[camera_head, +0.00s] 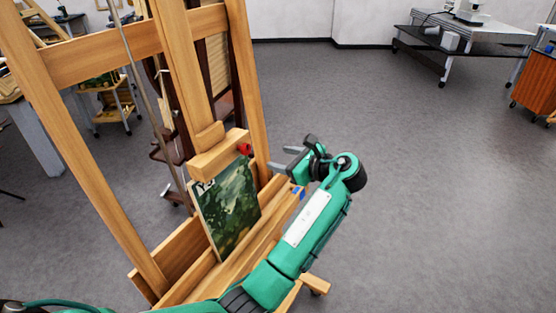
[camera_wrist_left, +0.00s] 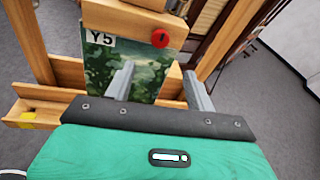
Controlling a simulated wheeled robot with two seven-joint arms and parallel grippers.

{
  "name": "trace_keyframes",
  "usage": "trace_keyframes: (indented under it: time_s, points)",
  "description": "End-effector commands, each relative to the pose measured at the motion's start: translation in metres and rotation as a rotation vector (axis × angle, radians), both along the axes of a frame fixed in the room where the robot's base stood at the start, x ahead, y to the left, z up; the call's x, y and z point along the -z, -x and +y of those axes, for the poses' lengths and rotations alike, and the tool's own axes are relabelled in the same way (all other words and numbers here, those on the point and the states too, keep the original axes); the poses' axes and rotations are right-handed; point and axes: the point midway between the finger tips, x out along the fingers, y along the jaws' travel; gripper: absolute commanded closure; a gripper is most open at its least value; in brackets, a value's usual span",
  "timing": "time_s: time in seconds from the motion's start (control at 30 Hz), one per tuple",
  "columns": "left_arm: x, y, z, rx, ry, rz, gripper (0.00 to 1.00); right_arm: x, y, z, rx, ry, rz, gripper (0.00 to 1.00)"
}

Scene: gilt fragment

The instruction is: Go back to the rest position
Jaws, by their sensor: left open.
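My left gripper (camera_head: 283,160) is open and empty, at the right side of the wooden easel. Its two grey fingers point toward the easel, and they also show in the left wrist view (camera_wrist_left: 160,88). A green painted panel (camera_head: 230,205) stands on the easel's ledge under a wooden clamp block. In the left wrist view the panel (camera_wrist_left: 145,88) bears a "Y5" label, and the fingers overlap it in the picture; I cannot tell the exact gap. A red round piece (camera_head: 244,149) sits at the panel's upper right corner. My right gripper is not in view.
The wooden easel (camera_head: 110,58) fills the left, with its ledge (camera_head: 247,258) under my left arm. A grey-topped table (camera_head: 470,35) and an orange cabinet (camera_head: 535,85) stand at the far right. The grey floor on the right is clear.

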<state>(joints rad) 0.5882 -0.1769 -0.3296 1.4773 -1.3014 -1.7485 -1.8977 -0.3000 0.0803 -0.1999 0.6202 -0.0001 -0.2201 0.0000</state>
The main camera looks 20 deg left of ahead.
Motion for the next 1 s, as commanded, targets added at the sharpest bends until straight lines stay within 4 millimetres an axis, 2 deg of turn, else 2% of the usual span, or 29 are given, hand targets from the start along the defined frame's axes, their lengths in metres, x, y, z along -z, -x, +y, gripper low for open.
trace_keyframes:
  time_s: [0.37,0.47,0.57,0.67,0.7,0.77,0.8,0.87,0.9,0.97,1.0]
  points:
    - [0.001,0.000,0.000,0.001,0.000,0.000,0.45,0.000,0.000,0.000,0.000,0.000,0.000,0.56]
    - [0.019,-0.003,0.001,0.016,0.010,0.001,0.45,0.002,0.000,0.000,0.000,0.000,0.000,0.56]
    - [0.065,-0.010,0.002,0.059,0.045,0.001,0.45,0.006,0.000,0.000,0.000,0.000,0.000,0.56]
    - [0.136,-0.015,0.002,0.115,0.118,-0.005,0.45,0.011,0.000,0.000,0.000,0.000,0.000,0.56]
    - [0.167,-0.014,0.002,0.135,0.158,-0.008,0.45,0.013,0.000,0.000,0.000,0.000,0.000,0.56]
    - [0.214,-0.010,0.001,0.157,0.225,-0.017,0.45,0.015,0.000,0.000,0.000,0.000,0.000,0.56]
    - [0.244,-0.005,0.000,0.168,0.271,-0.021,0.45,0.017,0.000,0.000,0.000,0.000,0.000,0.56]
    - [0.290,0.004,-0.001,0.176,0.347,-0.028,0.45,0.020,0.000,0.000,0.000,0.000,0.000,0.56]
    - [0.319,0.013,-0.001,0.175,0.399,-0.034,0.45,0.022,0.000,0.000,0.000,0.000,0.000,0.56]
    - [0.363,0.028,-0.002,0.166,0.478,-0.042,0.45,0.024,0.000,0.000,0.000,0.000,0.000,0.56]
    - [0.392,0.040,-0.002,0.154,0.533,-0.049,0.45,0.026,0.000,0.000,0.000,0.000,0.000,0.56]
